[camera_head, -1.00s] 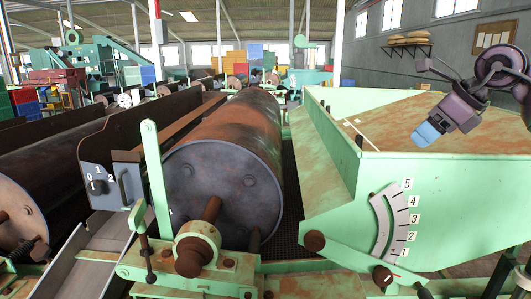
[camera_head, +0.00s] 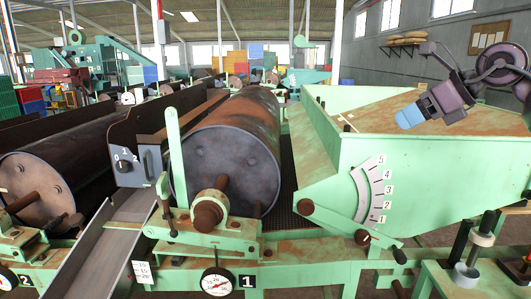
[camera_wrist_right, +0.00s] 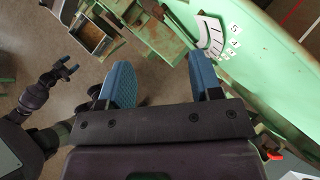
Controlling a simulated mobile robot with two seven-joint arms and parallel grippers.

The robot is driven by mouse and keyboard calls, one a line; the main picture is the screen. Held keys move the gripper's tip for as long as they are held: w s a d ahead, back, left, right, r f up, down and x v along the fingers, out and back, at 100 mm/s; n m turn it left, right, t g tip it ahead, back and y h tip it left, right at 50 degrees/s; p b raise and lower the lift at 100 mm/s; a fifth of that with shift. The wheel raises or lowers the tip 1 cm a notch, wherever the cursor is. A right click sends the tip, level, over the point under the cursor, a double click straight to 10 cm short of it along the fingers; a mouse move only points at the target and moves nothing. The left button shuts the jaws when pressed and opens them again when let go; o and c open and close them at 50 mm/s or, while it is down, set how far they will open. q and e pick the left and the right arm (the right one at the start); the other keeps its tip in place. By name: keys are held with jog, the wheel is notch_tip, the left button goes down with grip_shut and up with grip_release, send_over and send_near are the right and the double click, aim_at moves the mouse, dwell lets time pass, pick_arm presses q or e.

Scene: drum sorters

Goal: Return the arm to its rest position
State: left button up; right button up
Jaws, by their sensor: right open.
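My right gripper (camera_head: 408,117) hangs in the air at the upper right of the head view, in front of the rusty green hopper (camera_head: 440,165), and no object shows in it. In the right wrist view its two blue fingers stand wide apart with a clear gap (camera_wrist_right: 162,80) between them. My left gripper (camera_wrist_right: 62,72) shows small at the left of the right wrist view, apart from the machine. Its jaw opening is too small to tell. It is not in the head view.
A numbered scale with a lever (camera_head: 370,195) is on the hopper's front. A rusty drum (camera_head: 228,165) lies left of it, with a switch box (camera_head: 130,168) beside it. A green frame rail (camera_head: 320,262) crosses the front. The air around the right gripper looks clear.

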jog(key=a+r+m+t+y, duration=0.3)
jog(key=a+m+y, duration=0.4)
jog(key=a+y, duration=0.4)
jog(key=d+f+m+t+h, duration=0.3)
jog(key=f+m+t+h, duration=0.2)
jog(key=f+m, duration=0.7)
jog(key=d+f+m+t+h, duration=0.2)
jog(key=f+m+t+h, duration=0.3)
jog(key=f+m, duration=0.65)
jog(key=s+d+f+m+g+h, duration=0.1)
jog(key=s+f+m+g+h, duration=0.25)
jog(key=f, duration=0.65)
jog(key=s+d+f+m+h, duration=0.2)
jog(key=s+f+m, duration=0.4)
jog(key=f, duration=0.4)
jog(key=s+f+m+g+h, duration=0.1)
jog(key=s+f+m+g, duration=0.1)
jog(key=s+f, duration=0.6)
jog(key=s+d+f+m+g+h, duration=0.1)
jog(key=s+f+m+g+h, duration=0.1)
jog(key=s+f, duration=0.6)
jog(key=s, duration=0.4)
jog(key=shift+s+f+g, duration=0.15)
jog(key=shift+s+g, duration=0.2)
jog(key=shift+d, duration=0.15)
